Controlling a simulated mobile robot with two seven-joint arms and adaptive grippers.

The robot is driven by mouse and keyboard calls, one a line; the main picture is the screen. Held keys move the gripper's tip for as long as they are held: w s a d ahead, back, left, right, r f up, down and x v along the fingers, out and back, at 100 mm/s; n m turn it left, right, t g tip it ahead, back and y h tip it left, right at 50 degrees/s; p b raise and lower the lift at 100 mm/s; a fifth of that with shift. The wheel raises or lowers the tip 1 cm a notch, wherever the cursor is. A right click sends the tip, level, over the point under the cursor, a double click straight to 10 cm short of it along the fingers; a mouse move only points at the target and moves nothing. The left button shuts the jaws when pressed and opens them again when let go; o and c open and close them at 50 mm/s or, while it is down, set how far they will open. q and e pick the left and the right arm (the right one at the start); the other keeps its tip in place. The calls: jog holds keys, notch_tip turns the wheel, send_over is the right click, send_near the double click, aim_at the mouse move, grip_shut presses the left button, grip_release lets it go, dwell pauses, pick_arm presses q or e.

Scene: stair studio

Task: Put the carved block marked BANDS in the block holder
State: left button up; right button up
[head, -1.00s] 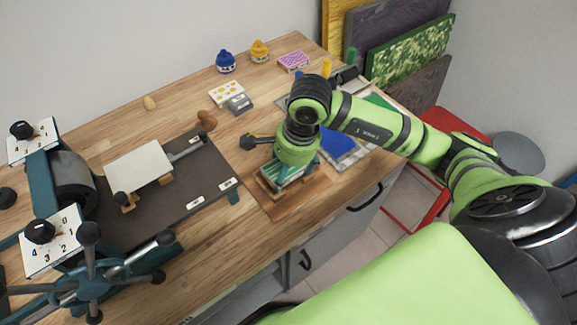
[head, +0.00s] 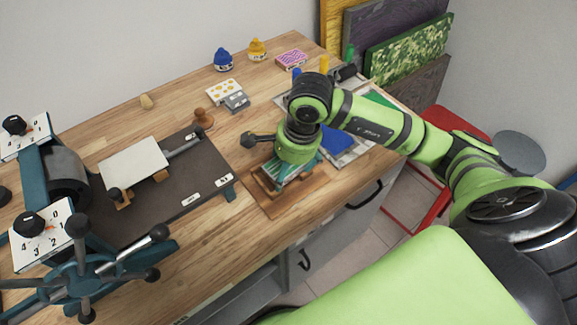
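A wooden block holder (head: 309,187), a brown tray-like frame, lies near the front edge of the bench. My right gripper (head: 284,172) points down over it, and my green wrist hides most of the fingers. A green and pale striped piece shows beneath the wrist, at or just above the holder. I cannot tell whether it is a carved block in the fingers or part of the gripper. No BANDS marking is readable. Whether the fingers are open or shut is hidden. My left gripper is out of view.
A printing press with a dark bed (head: 160,205) and spoked wheel (head: 82,268) fills the left. Blue (head: 223,60) and yellow (head: 257,49) jars, a pink box (head: 291,58) and a wooden knob (head: 203,118) stand behind. A red stool is right. Bare bench lies left of the holder.

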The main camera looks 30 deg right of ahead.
jog(key=shift+o, duration=0.3)
jog(key=shift+s+a+f, duration=0.25)
jog(key=shift+a+f, duration=0.15)
jog(key=shift+f, duration=0.35)
jog(key=o, duration=1.4)
jog(key=shift+c, duration=0.2)
jog(key=shift+w+a, duration=0.1)
jog(key=shift+r, duration=0.15)
